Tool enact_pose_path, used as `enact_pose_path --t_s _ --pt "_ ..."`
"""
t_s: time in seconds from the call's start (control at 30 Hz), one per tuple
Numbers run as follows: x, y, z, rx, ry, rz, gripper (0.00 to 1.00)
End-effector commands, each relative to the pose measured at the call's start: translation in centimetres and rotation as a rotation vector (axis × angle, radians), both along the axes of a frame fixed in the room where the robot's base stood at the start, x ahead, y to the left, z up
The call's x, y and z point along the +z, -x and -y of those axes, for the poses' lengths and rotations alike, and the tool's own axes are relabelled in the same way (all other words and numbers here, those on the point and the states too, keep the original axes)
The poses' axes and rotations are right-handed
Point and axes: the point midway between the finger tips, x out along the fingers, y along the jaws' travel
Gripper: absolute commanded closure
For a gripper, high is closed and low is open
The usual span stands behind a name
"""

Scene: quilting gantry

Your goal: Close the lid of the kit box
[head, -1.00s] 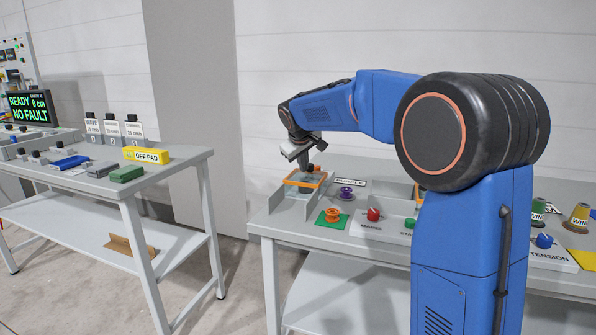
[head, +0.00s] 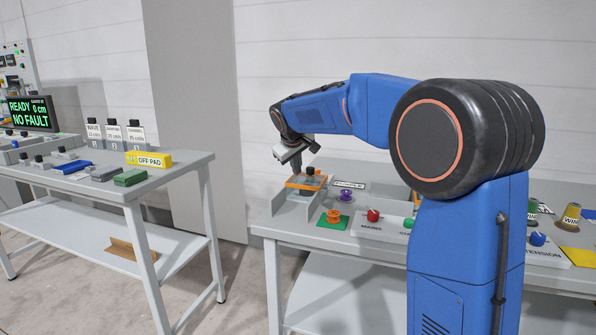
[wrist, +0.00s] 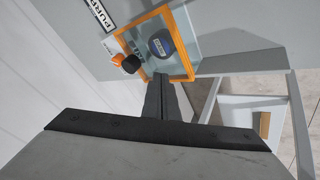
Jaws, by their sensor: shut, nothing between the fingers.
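The kit box (head: 305,182) is a clear box with an orange frame, at the far left end of the right-hand bench. In the wrist view its orange frame (wrist: 149,22) surrounds clear panes. A dark blue round item (wrist: 161,43) with a label shows inside the frame. An orange and black piece (wrist: 126,62) is at its left edge. I cannot tell clearly how the lid sits. My gripper (head: 292,166) points down at the left side of the box, close to its frame. In the wrist view its fingers (wrist: 166,82) are together and empty, overlapping the frame's near edge. Contact cannot be told.
A grey upright panel (head: 290,208) stands at the bench's left end. A purple spool (head: 346,194), an orange spool (head: 333,216) on a green pad (head: 334,224) and a red knob (head: 373,215) are right of the box. A gap separates this bench from the left bench (head: 185,162).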

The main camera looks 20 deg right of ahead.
Motion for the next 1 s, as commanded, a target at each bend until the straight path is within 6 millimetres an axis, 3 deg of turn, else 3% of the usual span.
enact_pose_path --t_s 0.4,0.67,0.77,1.0 --pt "5.4 3.8 -1.7 0.0 -0.001 0.0 1.0" --pt "6.6 5.2 -1.9 -0.003 -0.005 -0.003 1.0" --pt "6.6 7.1 -1.5 -0.011 -0.019 -0.006 1.0" --pt "4.7 15.6 0.1 -0.054 -0.09 -0.033 1.0"
